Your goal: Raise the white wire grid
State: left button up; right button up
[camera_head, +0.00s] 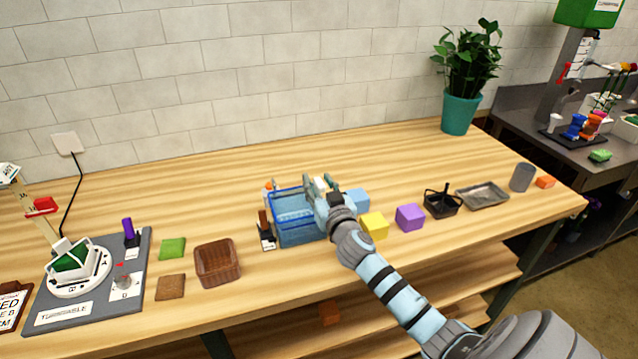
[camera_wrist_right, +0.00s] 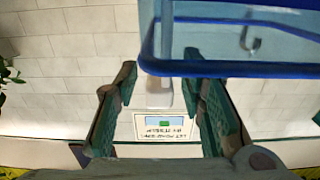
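I cannot make out a white wire grid in either view. A blue-rimmed bin with see-through walls (camera_head: 297,229) stands mid-table in the head view, and its blue rim (camera_wrist_right: 235,71) crosses the top of the right wrist view. My right gripper (camera_head: 320,184) is at the bin's right end. In the wrist view its green-padded fingers (camera_wrist_right: 162,95) stand wide apart. A small pale piece (camera_wrist_right: 160,92) shows between them, with no contact visible. A small grey hook (camera_wrist_right: 250,40) shows through the bin. My left gripper is not in view.
Right of the bin are a light blue block (camera_head: 358,197), a yellow block (camera_head: 375,226) and a purple block (camera_head: 410,217). A dark bottle (camera_head: 264,225) and brown tray (camera_head: 218,264) stand left. The table behind the bin is mostly clear.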

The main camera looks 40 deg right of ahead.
jog(key=shift+s+r, duration=0.1)
jog(key=shift+s, duration=0.05)
grip_shut()
notch_tip(320, 180, up, 8)
jog(key=p, duration=0.6)
jog(key=shift+r, duration=0.15)
jog(key=shift+w, duration=0.2)
jog(key=shift+c, duration=0.6)
grip_release()
jog(key=shift+o, duration=0.6)
jog(key=shift+s, duration=0.15)
jog(key=shift+f, duration=0.2)
